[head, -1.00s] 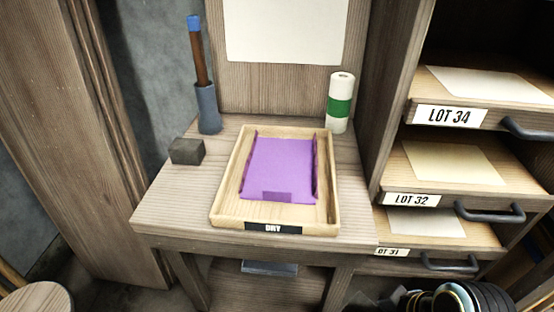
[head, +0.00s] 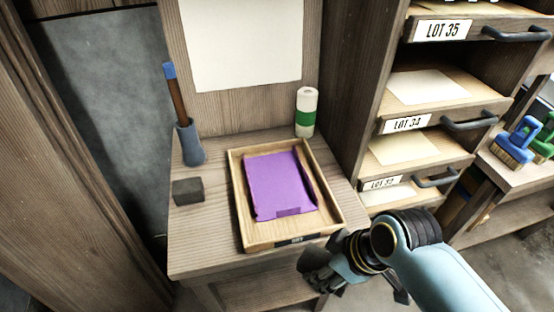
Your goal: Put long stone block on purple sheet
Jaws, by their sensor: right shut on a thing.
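The purple sheet (head: 280,183) lies flat in a shallow wooden tray (head: 334,216) marked DRY on the small table. Nothing lies on top of the sheet. A dark grey stone block (head: 187,191) sits on the table left of the tray; I cannot tell whether it is the long one. My right gripper (head: 318,272) is in front of and below the tray's front right corner. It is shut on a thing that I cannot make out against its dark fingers. My left gripper is not in view.
A blue-topped handle (head: 176,92) stands in a grey holder (head: 189,144) at the back left. A white roll with a green band (head: 306,112) stands at the back right. The drawer cabinet (head: 340,100) rises to the right; brushes (head: 516,145) lie beyond.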

